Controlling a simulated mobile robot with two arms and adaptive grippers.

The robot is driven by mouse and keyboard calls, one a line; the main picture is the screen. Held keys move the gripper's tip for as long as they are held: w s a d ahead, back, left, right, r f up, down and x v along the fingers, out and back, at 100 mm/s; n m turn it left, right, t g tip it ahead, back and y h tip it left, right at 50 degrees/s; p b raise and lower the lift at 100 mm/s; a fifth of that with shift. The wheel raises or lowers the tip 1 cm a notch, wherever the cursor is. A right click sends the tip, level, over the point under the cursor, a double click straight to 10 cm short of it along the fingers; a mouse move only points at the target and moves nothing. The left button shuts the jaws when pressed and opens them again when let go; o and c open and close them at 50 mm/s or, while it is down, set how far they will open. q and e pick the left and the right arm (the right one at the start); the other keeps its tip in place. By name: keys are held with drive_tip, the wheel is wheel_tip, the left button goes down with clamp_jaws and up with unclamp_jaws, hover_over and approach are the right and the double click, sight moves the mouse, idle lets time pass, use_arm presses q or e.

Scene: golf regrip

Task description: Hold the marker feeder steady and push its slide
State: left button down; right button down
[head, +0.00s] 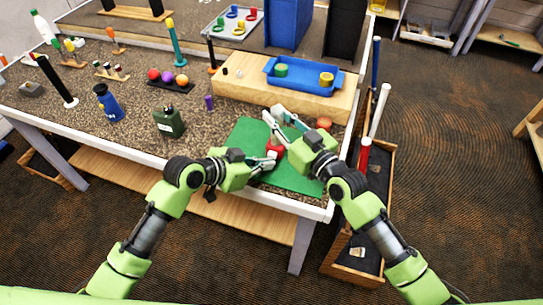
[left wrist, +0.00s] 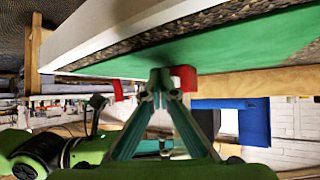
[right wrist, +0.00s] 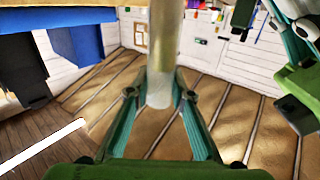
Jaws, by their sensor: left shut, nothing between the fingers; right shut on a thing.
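The marker feeder looks like a pale upright tube over a red block (head: 275,149) on the green mat (head: 247,135). My right gripper (head: 275,124) is shut on the tube. In the right wrist view the pale tube (right wrist: 162,55) stands between its fingers. My left gripper (head: 270,160) is shut and empty, low at the near side of the red block. In the left wrist view its joined fingertips (left wrist: 164,78) are right beside the red block (left wrist: 184,77); I cannot tell whether they touch it. The fingers partly hide the feeder in the head view.
A wooden riser (head: 240,91) with a blue tray (head: 300,84) stands behind the mat. An orange-red ball (head: 324,123) lies right of my right gripper. A green canister (head: 169,122) and blue bottle (head: 109,103) stand left. A rack with long shafts (head: 378,110) is beyond the right edge.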

use_arm(q)
drive_tip(key=shift+s+a, duration=0.1)
drive_tip(key=shift+s, duration=0.3)
drive_tip(key=shift+s+a, duration=0.25)
drive_tip(key=shift+s, duration=0.55)
drive_tip(key=shift+s+a, duration=0.3)
drive_tip(key=shift+s, duration=0.5)
drive_tip(key=shift+s+a, duration=0.25)
drive_tip(key=shift+s, duration=0.55)
use_arm(e)
drive_tip(key=c, duration=1.7)
unclamp_jaws()
